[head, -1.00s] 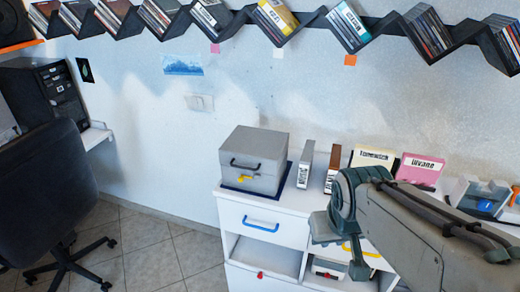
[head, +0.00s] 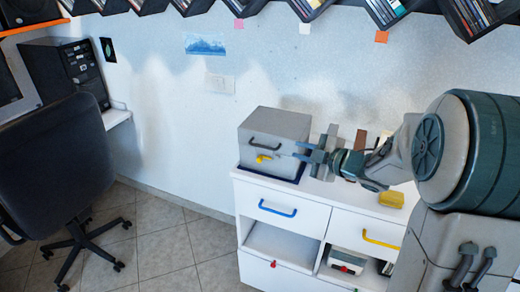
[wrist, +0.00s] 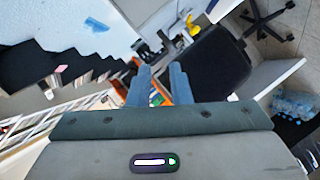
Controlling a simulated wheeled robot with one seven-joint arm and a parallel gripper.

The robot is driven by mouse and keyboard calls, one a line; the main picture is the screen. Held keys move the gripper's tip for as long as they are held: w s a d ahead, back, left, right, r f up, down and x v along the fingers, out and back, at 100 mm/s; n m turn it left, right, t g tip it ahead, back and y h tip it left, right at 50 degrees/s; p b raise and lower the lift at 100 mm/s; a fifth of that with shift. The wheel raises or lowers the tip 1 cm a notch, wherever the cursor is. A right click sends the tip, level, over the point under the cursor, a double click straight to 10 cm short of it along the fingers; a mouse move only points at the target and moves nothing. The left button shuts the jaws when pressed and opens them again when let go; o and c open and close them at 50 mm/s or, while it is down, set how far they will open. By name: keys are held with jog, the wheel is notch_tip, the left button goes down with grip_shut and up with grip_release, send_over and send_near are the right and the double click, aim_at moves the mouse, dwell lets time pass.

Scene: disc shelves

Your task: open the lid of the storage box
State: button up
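The storage box (head: 285,124) is grey and stands on a dark blue base on the white cabinet top in the head view. Its lid looks shut. A dark handle (head: 265,143) and a yellow latch (head: 264,158) are on its front. My gripper (head: 297,149) is just right of the box, its fingers pointing left across the front's right side. I cannot tell whether they touch it. In the wrist view, the two blue-grey fingers of my gripper (wrist: 160,84) are apart with nothing held between them. I cannot make out the box in the wrist view.
The white cabinet has a drawer with a blue handle (head: 277,209) and one with a yellow handle (head: 381,240). A yellow object (head: 391,199) lies on its top at the right. A black office chair (head: 60,160) stands at left. Tiled floor (head: 165,255) is clear between.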

aim_at(263, 147)
jog(key=shift+n+g+y, duration=0.7)
jog(key=x, duration=0.9)
jog(key=s+x, duration=0.1)
jog(key=x, duration=0.4)
jog(key=shift+a+f, duration=0.4)
jog(key=shift+a, duration=0.15)
jog(key=shift+p, duration=0.3)
grip_shut()
